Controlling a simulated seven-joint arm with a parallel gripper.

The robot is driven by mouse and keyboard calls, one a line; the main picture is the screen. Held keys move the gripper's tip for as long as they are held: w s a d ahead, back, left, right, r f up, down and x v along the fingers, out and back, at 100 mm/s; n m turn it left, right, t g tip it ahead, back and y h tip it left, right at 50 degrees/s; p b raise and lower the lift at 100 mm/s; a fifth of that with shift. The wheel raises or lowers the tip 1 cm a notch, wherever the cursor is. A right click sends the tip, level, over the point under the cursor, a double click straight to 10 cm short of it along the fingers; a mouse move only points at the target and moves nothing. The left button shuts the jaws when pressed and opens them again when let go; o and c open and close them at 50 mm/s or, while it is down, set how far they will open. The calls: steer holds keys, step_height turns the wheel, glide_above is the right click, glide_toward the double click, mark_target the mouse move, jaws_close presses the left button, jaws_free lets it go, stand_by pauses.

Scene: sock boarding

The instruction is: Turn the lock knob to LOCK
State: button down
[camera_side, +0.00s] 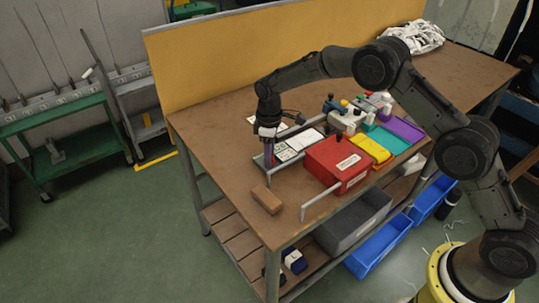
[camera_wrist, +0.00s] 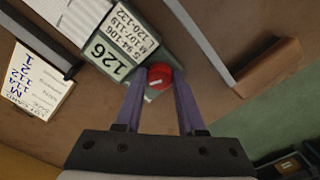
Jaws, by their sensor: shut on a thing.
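The red round knob (camera_wrist: 158,78) sits between my two purple-grey fingertips in the wrist view, beside the end of a numbered white-and-green plate. It carries a short pale mark near its lower edge. No LOCK lettering can be read. My gripper (camera_wrist: 158,75) is shut on the knob, with one finger on each side. In the side view my gripper (camera_side: 268,160) points straight down near the front left part of the table, and the knob is hidden there.
The numbered plate (camera_wrist: 122,42) and a handwritten card (camera_wrist: 38,80) lie close by. A brown block (camera_side: 267,199) lies in front of my gripper, next to grey rails. A red box (camera_side: 338,160) and yellow (camera_side: 371,149), teal (camera_side: 387,138) and purple (camera_side: 404,128) trays stand to the right.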

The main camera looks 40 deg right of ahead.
stand_by(0.3)
steer(key=c, duration=0.5)
jaws_free()
steer(key=shift+d, duration=0.1)
